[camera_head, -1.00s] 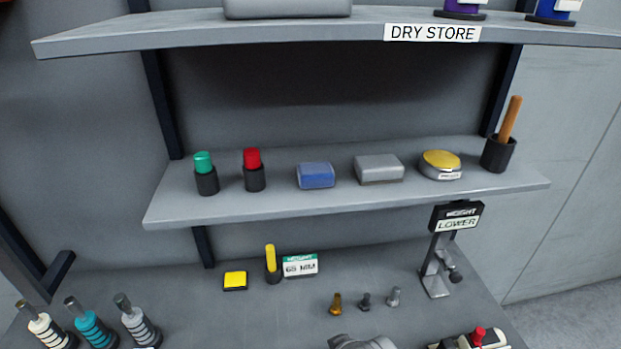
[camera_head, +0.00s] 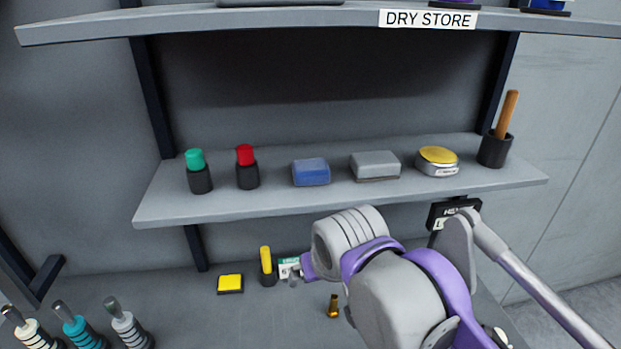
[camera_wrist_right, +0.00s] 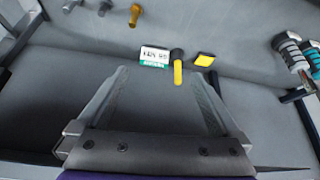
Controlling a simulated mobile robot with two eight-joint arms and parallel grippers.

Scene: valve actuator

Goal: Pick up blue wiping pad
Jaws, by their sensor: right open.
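The blue wiping pad (camera_head: 311,173) is a small blue block lying on the middle shelf, between a red-topped black holder and a grey block. Nothing covers it in the head view, and it does not show in the right wrist view. My right arm comes in from the right, below and in front of the shelf. In the right wrist view my right gripper (camera_wrist_right: 158,75) is open and empty, with its two fingers spread apart. In the head view the gripper is mostly hidden by the wrist. My left gripper is not in view.
The middle shelf (camera_head: 340,207) also holds a green-topped holder (camera_head: 199,171), the red-topped holder (camera_head: 247,167), the grey block (camera_head: 375,166), a yellow-topped round tin (camera_head: 438,161) and a wooden-handled tool in a cup (camera_head: 495,149). The upper shelf (camera_head: 250,21) overhangs it. A yellow pad (camera_head: 230,284) lies on the bench.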

